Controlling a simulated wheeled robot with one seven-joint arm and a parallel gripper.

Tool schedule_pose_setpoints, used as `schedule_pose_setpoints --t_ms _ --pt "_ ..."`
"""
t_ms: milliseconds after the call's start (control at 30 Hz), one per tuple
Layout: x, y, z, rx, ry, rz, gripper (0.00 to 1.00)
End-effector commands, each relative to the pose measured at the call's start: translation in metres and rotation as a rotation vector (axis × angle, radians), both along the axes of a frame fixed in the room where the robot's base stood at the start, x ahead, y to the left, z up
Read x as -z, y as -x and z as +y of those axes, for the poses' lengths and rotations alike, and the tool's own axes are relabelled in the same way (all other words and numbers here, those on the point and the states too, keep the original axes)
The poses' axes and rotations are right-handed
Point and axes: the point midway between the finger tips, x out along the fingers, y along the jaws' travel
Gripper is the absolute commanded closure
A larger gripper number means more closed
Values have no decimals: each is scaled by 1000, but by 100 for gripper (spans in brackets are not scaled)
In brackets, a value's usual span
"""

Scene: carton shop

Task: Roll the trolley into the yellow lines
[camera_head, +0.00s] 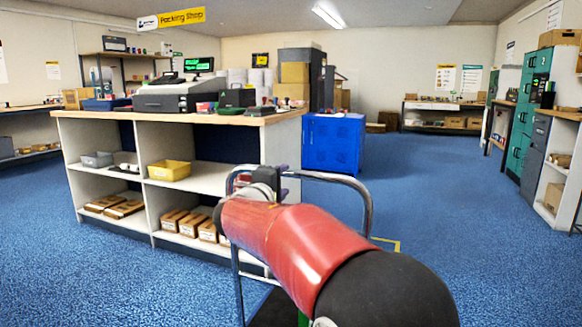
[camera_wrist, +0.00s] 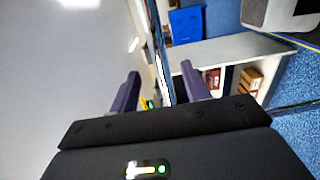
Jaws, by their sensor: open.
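The trolley (camera_head: 367,205) stands just ahead of me, with a bent metal tube handle and a dark deck low down, mostly hidden by my red arm. My gripper (camera_head: 264,182) is at the handle's upper left part, partly hidden behind my wrist. In the wrist view, my gripper (camera_wrist: 161,78) has its two purple fingers apart. A bar (camera_wrist: 158,50), apparently the handle, runs between them; I cannot tell if either finger touches it. A corner of the yellow lines (camera_head: 389,242) shows on the floor just right of the trolley; my arm and the trolley hide the rest.
A white shelf counter (camera_head: 150,237) with a wooden top stands close on the left, holding a printer (camera_head: 180,97), a yellow bin (camera_head: 169,170) and cartons. A blue cabinet (camera_head: 333,144) stands beyond it. Teal lockers (camera_head: 528,122) line the right. Blue floor (camera_head: 455,195) is clear on the right.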

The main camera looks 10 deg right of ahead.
Motion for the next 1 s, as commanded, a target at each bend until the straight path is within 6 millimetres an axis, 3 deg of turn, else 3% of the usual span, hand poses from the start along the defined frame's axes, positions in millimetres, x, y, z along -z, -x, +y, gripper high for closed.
schedule_pose_setpoints --t_ms 100,300,733,1000 --pt "2 -23 -18 3 0 -3 53" --pt "1 -49 -36 2 0 -3 53" --pt "1 -58 -43 0 0 -3 53" --pt "1 -58 -43 0 -1 -2 87"
